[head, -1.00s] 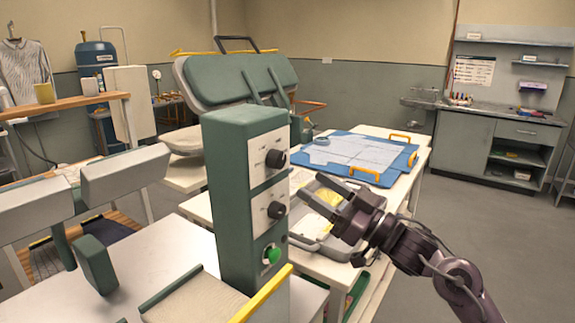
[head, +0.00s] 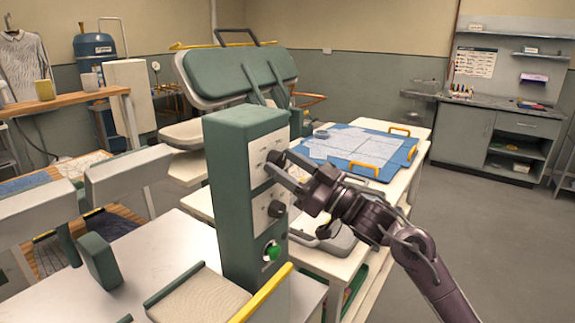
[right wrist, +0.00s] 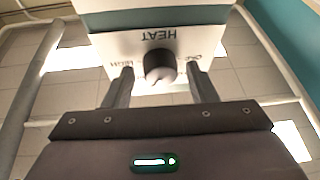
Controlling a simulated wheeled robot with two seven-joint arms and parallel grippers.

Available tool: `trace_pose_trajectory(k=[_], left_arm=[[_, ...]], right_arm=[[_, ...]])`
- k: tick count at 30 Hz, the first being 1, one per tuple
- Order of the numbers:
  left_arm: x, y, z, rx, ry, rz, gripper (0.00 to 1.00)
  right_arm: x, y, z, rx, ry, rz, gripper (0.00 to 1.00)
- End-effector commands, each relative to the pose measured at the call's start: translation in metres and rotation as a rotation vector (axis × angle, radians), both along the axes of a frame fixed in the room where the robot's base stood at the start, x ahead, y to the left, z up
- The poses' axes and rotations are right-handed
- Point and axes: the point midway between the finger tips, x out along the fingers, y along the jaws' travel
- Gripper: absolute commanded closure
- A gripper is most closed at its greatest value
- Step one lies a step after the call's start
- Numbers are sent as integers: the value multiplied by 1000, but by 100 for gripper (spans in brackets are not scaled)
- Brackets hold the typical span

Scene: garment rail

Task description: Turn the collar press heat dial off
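The collar press control box (head: 240,200) is a green column with white panels on its right face. The heat dial (right wrist: 160,66) is a dark round knob under an upside-down HEAT label in the right wrist view. HIGH is printed to its left, and a partly hidden label that looks like OFF is to its right. My right gripper (head: 279,164) is at the upper panel, largely covering the dial in the head view. In the right wrist view its open fingers stand either side of the dial, with gaps showing. My left gripper is not in view.
A second dark knob (head: 276,209) and a green button (head: 272,253) sit lower on the box. A yellow bar (head: 260,294) lies at its foot. Behind the box is the green padded press (head: 235,72). A table with a blue mat (head: 345,150) is beyond my right arm.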

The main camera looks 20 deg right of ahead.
Motion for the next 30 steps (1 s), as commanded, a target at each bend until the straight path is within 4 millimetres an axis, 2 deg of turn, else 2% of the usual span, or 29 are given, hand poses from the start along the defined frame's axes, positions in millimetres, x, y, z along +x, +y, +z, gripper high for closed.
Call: trace_pose_trajectory(k=[1, 9, 20, 30], left_arm=[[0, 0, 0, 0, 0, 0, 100], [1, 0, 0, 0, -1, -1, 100], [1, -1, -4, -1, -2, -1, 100], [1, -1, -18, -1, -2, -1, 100]], right_arm=[[0, 0, 0, 0, 0, 0, 55], [0, 0, 0, 0, 0, 0, 89], [0, 0, -1, -51, -40, 1, 89], [1, -2, -1, -254, -196, -1, 89]])
